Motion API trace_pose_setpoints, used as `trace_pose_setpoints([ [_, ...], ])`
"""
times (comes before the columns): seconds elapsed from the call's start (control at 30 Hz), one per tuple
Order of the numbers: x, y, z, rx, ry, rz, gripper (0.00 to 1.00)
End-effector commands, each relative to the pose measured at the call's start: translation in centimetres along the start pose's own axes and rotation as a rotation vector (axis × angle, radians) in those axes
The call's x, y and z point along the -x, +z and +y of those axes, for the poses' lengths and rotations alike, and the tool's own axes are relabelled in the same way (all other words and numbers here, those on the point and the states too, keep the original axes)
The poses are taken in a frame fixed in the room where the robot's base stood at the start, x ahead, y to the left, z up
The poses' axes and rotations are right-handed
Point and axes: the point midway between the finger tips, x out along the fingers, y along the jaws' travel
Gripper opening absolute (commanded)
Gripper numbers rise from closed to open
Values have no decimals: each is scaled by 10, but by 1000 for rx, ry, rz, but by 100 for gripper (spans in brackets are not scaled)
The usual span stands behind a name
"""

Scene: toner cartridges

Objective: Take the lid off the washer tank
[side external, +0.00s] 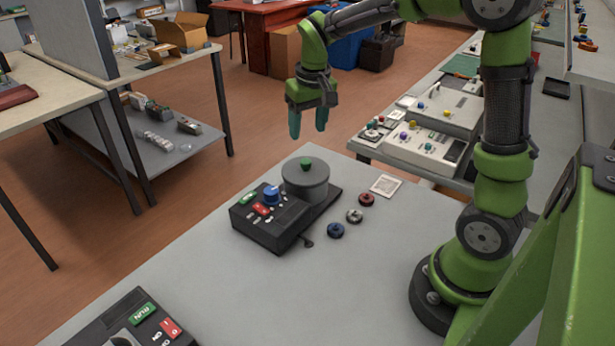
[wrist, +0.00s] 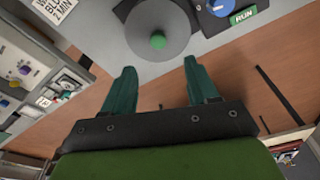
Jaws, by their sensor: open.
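My gripper (side external: 308,122) hangs above the tank with two teal fingers pointing down, apart from the lid. In the wrist view my gripper (wrist: 157,72) has its fingers spread with nothing between them.
Another control box (side external: 135,325) stands at the near left.

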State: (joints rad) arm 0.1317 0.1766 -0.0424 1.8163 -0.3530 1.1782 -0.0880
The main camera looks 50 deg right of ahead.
Motion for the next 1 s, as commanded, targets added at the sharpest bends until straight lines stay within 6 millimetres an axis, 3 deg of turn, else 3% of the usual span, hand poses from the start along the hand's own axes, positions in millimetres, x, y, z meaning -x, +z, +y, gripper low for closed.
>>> trace_pose_setpoints([
  [0.13,-29,1,0,0,0,-4,58],
  [0.43,-53,1,1,0,0,-2,58],
  [0.7,-91,3,3,-1,0,-1,58],
  [1.0,-96,2,3,0,-1,2,58],
])
